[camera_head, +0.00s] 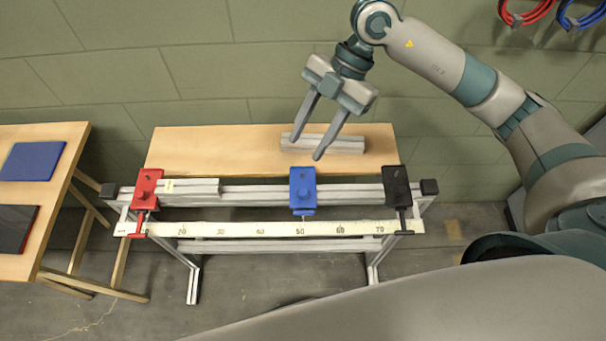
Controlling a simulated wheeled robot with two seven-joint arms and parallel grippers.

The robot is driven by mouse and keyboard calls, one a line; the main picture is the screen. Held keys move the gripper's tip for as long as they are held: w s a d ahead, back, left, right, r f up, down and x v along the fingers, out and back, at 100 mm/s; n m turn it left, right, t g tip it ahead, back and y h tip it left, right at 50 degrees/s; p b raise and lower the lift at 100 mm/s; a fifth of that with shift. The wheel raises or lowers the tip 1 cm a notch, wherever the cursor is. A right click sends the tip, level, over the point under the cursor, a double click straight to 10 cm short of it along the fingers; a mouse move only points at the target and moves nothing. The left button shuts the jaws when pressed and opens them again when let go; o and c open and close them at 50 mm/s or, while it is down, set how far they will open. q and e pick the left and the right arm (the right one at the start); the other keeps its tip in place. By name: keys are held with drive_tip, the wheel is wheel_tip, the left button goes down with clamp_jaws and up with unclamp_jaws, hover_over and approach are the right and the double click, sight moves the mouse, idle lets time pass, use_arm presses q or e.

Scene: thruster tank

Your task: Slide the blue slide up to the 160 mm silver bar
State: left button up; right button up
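The blue slide (303,190) sits on the rail (260,195), its pointer near the 50 mark of the scale (265,229). A silver bar (195,187) with a pale label lies along the rail, its left end at the red slide (147,189). A clear gap separates its right end from the blue slide. Another silver bar (345,145) lies on the wooden table behind. I cannot read either bar's length. My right gripper (308,152) is open and empty, fingers pointing down, in front of the rear bar in the picture and above the blue slide. My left gripper is not in view.
A black slide (397,186) sits near the rail's right end, past the 70 mark. A wooden side table (50,210) at left carries a blue panel (33,161) and a dark panel (17,228). Red and blue cables hang on the wall at top right.

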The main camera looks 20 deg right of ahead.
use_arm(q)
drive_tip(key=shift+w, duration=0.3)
use_arm(e)
drive_tip(key=d, duration=0.1)
drive_tip(key=w+d+h, duration=0.1)
drive_tip(key=d, duration=0.1)
drive_tip(key=d+m+h, duration=0.1)
drive_tip(key=shift+w+d+f, duration=0.15)
drive_tip(key=shift+w+d, duration=0.15)
drive_tip(key=shift+w, duration=0.05)
drive_tip(key=shift+f, duration=0.1)
drive_tip(key=p, duration=0.5)
approach(303, 191)
drive_tip(key=x, duration=0.6)
drive_tip(key=shift+s, duration=0.2)
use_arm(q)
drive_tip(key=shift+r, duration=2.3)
use_arm(e)
drive_tip(key=shift+x, duration=0.85)
drive_tip(key=shift+w, duration=0.1)
clamp_jaws()
